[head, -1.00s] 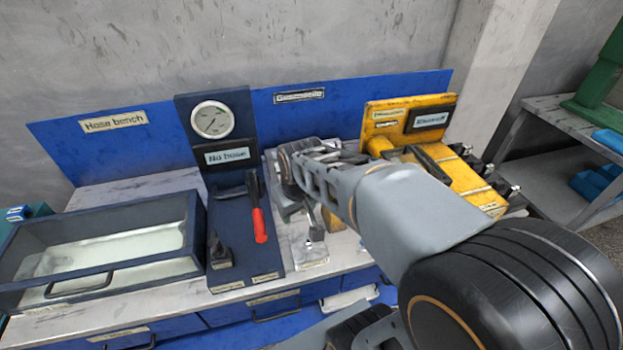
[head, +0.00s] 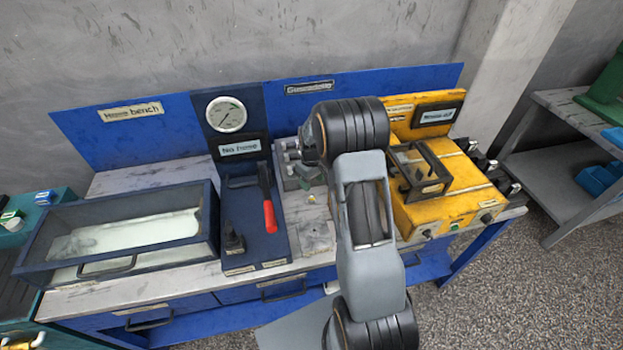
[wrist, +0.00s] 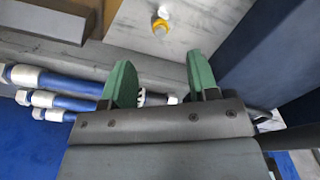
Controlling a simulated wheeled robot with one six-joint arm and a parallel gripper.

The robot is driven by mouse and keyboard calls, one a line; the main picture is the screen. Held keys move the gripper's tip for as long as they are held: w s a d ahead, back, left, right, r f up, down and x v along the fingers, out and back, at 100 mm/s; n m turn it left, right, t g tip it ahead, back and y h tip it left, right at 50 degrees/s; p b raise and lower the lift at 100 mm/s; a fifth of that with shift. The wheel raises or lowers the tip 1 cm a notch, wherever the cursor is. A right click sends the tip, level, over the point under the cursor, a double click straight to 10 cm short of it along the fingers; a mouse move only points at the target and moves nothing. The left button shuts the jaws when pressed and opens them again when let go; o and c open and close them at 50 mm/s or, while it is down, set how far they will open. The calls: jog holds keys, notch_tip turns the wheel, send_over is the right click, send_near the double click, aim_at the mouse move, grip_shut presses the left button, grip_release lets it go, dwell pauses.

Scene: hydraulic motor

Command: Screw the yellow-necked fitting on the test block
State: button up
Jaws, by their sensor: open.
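The yellow-necked fitting (wrist: 160,25) stands on the grey bench top near the top of the wrist view, with a pale top and a yellow ring. A small yellow spot (head: 312,199) on the bench in the head view looks like the same fitting. My gripper (wrist: 160,62) is open, its two green fingers apart, with nothing held; the fitting lies beyond the fingertips. In the head view my arm hides most of the gripper. A dark blue stand (head: 269,247) carries a gauge, a red-handled lever and a small black block (head: 233,241); I cannot tell which part is the test block.
Blue hoses with metal ends (wrist: 62,80) lie left of my fingers in the wrist view. A glass-topped tray (head: 130,232) stands at left on the bench. A yellow machine (head: 445,190) stands right of my arm. Bare bench top shows between the stand and my arm.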

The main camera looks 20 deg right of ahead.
aim_at(312, 197)
jog(key=shift+f+b, duration=2.8)
jog(key=shift+f, duration=1.4)
jog(key=c, duration=0.9)
jog(key=shift+r, duration=0.1)
jog(key=shift+r, duration=0.1)
jog(key=shift+r+p, duration=1.7)
jog(key=shift+r, duration=1.15)
